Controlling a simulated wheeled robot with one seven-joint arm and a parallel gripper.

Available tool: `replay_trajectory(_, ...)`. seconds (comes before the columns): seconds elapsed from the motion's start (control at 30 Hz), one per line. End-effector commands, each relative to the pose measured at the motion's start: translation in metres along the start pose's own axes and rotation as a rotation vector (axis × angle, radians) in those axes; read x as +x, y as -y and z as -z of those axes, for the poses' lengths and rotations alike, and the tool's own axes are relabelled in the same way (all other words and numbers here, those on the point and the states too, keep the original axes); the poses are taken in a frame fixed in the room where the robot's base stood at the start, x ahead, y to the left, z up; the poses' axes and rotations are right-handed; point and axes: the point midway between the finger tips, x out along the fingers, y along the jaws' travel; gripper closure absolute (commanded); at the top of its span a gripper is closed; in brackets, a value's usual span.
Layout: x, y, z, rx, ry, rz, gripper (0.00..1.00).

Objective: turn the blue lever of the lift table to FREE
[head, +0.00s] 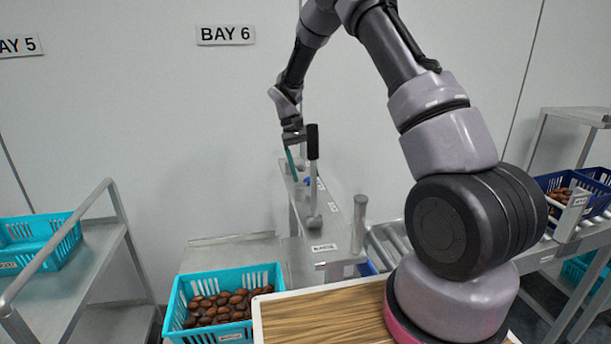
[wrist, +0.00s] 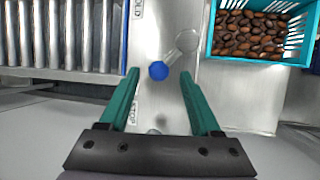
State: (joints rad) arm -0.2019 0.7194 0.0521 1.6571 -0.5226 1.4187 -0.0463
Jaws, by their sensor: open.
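The lift table's blue lever shows in the wrist view as a round blue knob (wrist: 158,70) on a short pale arm that runs up and right to its pivot. In the head view only a bit of blue (head: 307,182) shows behind a black-handled lever. My gripper (wrist: 158,76) is open, its green fingers on either side of the knob in the picture. I cannot tell whether they touch it or are still above it. In the head view my gripper (head: 292,168) points down over the metal control panel (head: 336,232). The label FREE is not readable.
A black-handled lever (head: 313,143) stands upright on the panel close to my gripper. A turquoise crate of dates (head: 178,305) sits in front, left of the panel, and also shows in the wrist view (wrist: 212,42). Rollers (wrist: 62,35) lie opposite. A metal post (head: 359,222) stands at the panel's near end.

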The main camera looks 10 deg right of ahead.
Motion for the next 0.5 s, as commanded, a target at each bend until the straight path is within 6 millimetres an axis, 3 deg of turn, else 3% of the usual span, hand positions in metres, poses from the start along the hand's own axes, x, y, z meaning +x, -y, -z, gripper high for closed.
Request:
replay_trajectory(0.3, -0.065, 0.000, 0.001, 0.001, -0.004, 0.001, 0.36)
replay_trajectory(0.5, -0.089, 0.001, 0.000, 0.000, -0.003, 0.000, 0.36)
